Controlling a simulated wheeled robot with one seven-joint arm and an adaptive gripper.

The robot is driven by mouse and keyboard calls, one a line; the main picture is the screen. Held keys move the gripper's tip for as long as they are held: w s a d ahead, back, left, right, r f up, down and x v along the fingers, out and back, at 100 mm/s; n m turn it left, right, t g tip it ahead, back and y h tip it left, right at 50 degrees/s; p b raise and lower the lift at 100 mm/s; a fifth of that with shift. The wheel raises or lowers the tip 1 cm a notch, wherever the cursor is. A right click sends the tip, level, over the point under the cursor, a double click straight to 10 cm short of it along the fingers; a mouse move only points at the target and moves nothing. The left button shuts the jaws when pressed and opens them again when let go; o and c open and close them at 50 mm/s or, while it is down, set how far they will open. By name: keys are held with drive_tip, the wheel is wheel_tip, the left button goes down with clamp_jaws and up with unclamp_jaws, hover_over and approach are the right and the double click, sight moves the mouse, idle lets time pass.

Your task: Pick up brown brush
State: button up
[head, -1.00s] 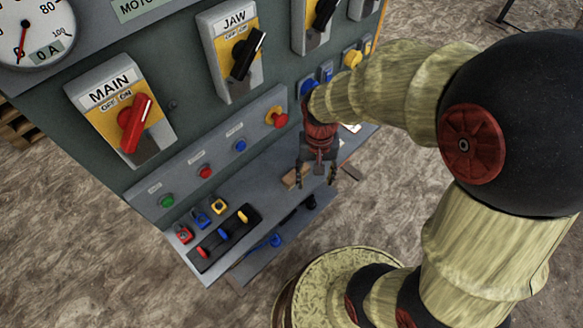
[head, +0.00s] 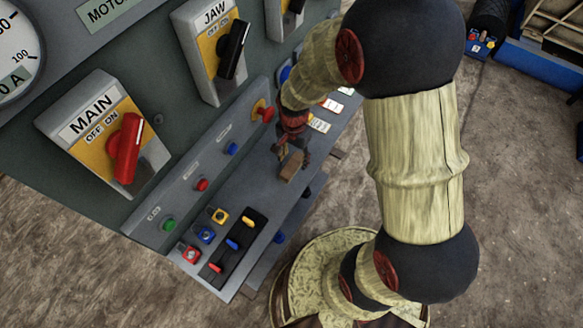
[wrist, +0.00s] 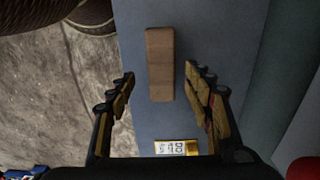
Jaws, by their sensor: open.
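The brown brush (head: 291,166) lies on the grey shelf of the control panel in the head view. In the wrist view the brush (wrist: 160,63) shows as a plain brown block, long side running up the picture. My gripper (head: 288,158) is just above and beside it in the head view, small and partly hard to make out. In the wrist view my gripper (wrist: 160,88) is open, with one finger on each side of the brush's lower end. The fingers look apart from the brush, and nothing is held.
The grey shelf (head: 259,190) also holds a black tray (head: 240,240) with coloured levers and several small padlock-like items. White-and-coloured tags (head: 318,124) lie farther along it. A yellow-marked tag (wrist: 176,147) lies below the brush in the wrist view. Panel buttons, including a red one (head: 265,111), stand close by.

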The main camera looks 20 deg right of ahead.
sight(292, 164)
drive_tip(key=f, duration=0.1)
drive_tip(key=f+b, duration=0.1)
drive_tip(key=f, duration=0.1)
drive_tip(key=f+b, duration=0.1)
drive_tip(key=f, duration=0.1)
drive_tip(key=shift+s+a, duration=0.1)
drive_tip(key=shift+a, duration=0.2)
drive_tip(key=shift+r, duration=0.1)
drive_tip(key=shift+c, duration=0.4)
drive_tip(key=c, duration=1.1)
drive_tip(key=shift+c, duration=0.7)
